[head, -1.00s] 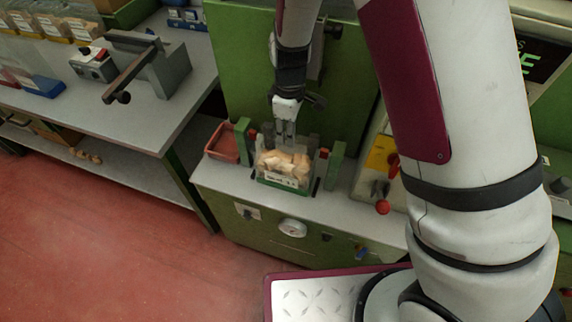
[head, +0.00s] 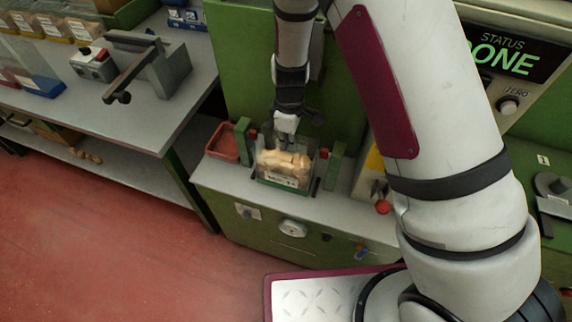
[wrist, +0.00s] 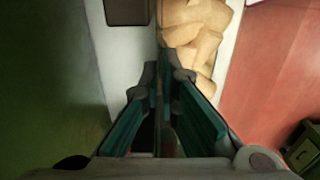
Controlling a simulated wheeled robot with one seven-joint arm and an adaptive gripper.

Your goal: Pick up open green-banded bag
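The bag (head: 284,178) stands on the light ledge of the green machine, between two green posts. It is clear, with a green band and a white label low on its front, and holds pale tan corks. Its corks also show at the top of the wrist view (wrist: 195,35). My gripper (head: 289,143) points down at the back of the bag, with the fingertips behind the corks. In the wrist view, its teal-padded fingers (wrist: 167,78) are close together with a narrow gap. Whether bag film lies between them is unclear.
Green posts (head: 243,141) (head: 334,165) flank the bag closely. A red tray (head: 223,143) lies to the left, and a red knob (head: 383,207) to the right. The green machine panel (head: 235,60) rises behind. A status screen (head: 510,52) reads DONE.

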